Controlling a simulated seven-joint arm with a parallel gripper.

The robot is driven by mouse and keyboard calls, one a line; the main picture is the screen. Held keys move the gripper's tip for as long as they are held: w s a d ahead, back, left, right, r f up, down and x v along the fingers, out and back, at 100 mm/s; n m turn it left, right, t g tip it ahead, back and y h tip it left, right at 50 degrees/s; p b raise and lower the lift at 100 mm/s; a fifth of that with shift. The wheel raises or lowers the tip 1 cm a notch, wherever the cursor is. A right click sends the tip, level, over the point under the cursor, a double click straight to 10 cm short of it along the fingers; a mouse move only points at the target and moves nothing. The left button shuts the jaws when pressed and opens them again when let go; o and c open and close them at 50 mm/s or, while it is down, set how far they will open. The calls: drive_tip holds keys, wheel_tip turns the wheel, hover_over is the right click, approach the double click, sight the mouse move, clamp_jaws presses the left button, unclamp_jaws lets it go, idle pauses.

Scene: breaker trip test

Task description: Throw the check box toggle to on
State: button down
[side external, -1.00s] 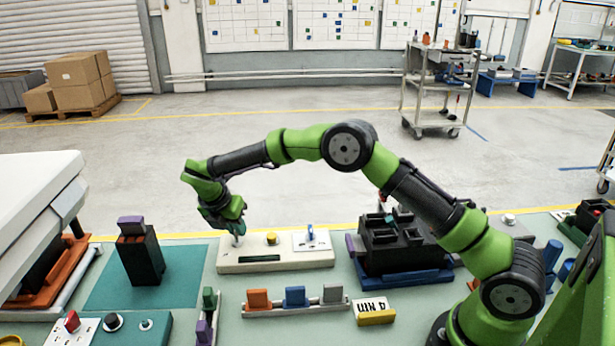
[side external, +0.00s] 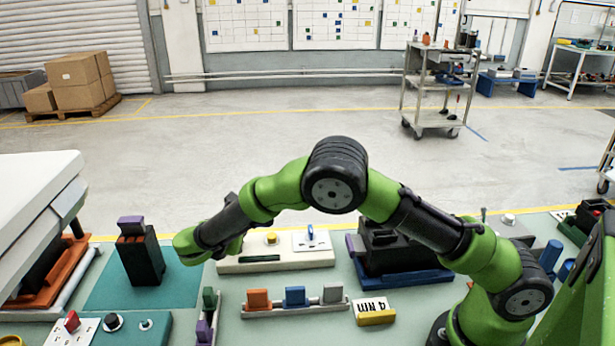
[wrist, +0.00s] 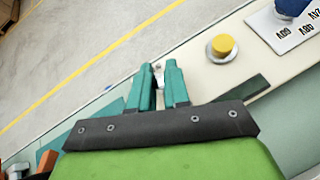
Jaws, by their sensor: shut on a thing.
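The check box is a long cream box (side external: 285,262) with a yellow button (side external: 271,238), a dark slot and a blue knob (side external: 311,233) on a white labelled plate. In the wrist view the box (wrist: 262,68) runs to the upper right. Its small silver toggle (wrist: 159,76) shows between the teal fingertips of my gripper (wrist: 159,70). My gripper is shut on the toggle at the box's left end. In the side view my wrist hides the toggle and most of the fingers. I cannot tell which way the toggle leans.
A black block with a purple top (side external: 138,253) stands on a teal mat (side external: 184,287) left of the box. A rack with orange, blue and grey pieces (side external: 296,302) lies in front. A black fixture on a blue base (side external: 405,278) stands to the right.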

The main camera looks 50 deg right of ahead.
drive_tip(key=shift+s+a+f+t+h, duration=0.1)
drive_tip(key=shift+s+a+t+h, duration=0.1)
drive_tip(key=shift+t+h, duration=0.25)
drive_tip(key=shift+s+a+f+t+h, duration=0.1)
drive_tip(key=shift+s+t+h, duration=0.05)
drive_tip(key=shift+t+h, duration=0.25)
drive_tip(key=shift+m+h, duration=0.25)
drive_tip(key=shift+m, duration=0.05)
drive_tip(key=c, duration=1.1)
unclamp_jaws()
drive_tip(key=v, duration=1.7)
drive_tip(key=shift+d, duration=0.1)
